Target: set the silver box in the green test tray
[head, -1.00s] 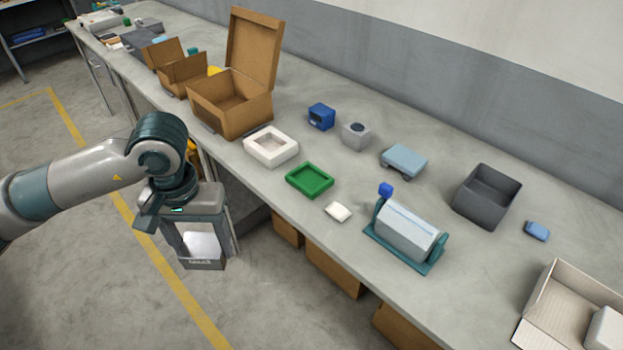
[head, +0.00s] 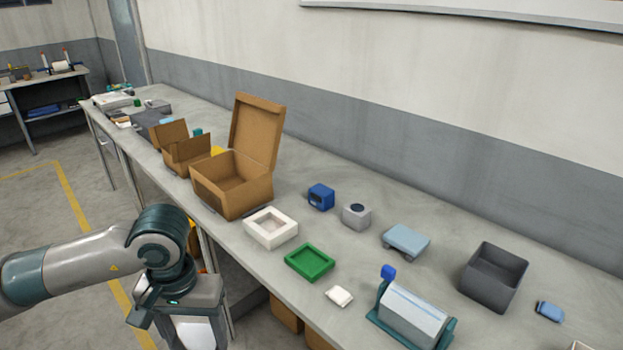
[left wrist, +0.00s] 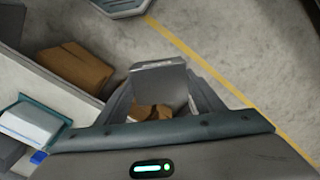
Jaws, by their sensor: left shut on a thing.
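My left gripper (head: 196,334) is at the bottom left of the head view, over the floor in front of the bench. It is shut on the silver box (head: 194,331), whose lower part is cut off by the picture edge. In the left wrist view the silver box (left wrist: 158,76) sits between the two fingers. The green test tray (head: 309,263) lies near the front edge of the bench, to the right of and apart from the gripper. It looks empty. My right gripper is not in view.
A white tray (head: 270,228) is left of the green one, with an open cardboard box (head: 232,184) beyond. A small white packet (head: 339,296) and a teal-framed device (head: 412,318) lie to the right. A blue box (head: 321,197) and a grey box (head: 356,215) stand behind.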

